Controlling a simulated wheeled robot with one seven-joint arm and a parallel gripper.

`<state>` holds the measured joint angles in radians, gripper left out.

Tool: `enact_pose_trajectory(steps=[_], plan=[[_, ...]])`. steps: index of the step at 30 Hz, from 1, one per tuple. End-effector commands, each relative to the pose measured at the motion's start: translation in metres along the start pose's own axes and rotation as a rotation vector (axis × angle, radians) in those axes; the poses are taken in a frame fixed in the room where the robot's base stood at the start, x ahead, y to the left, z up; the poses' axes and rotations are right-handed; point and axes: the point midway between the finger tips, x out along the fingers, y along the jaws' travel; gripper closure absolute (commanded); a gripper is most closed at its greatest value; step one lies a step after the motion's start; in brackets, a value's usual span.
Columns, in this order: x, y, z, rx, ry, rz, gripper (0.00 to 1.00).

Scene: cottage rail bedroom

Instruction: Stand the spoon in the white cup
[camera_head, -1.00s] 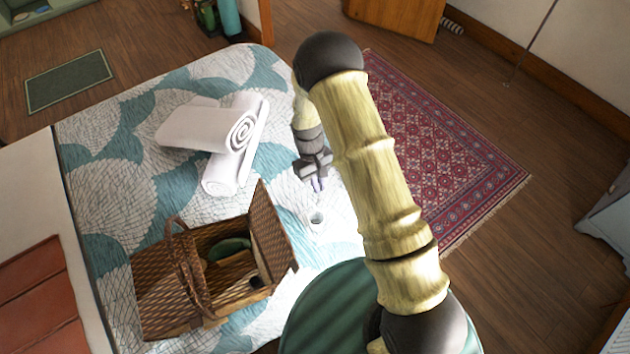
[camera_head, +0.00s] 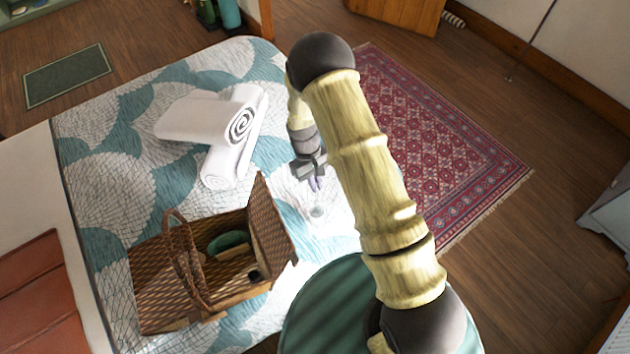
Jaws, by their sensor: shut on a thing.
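The white cup (camera_head: 316,212) stands upright on the bed's quilt, just right of the picnic basket's open lid. It is small and pale against the bright cloth. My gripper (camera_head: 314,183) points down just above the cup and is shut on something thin. I take that to be the spoon, but it is too small and washed out to make out. I cannot tell whether the spoon's lower end is inside the cup or above it.
A wicker picnic basket (camera_head: 165,292) with a tall handle and raised lid stands close left of the cup. Rolled white towels (camera_head: 195,118) lie behind it on the bed (camera_head: 95,190). A red patterned rug (camera_head: 440,150) covers the floor at right.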

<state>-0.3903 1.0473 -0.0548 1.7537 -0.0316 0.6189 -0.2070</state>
Motion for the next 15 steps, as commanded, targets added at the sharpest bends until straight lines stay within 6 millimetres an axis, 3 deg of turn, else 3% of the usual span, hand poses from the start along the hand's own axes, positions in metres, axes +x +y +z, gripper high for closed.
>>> enact_pose_trajectory(steps=[15], plan=[[0.034,0.000,-0.010,0.000,0.000,0.000,1.00]])
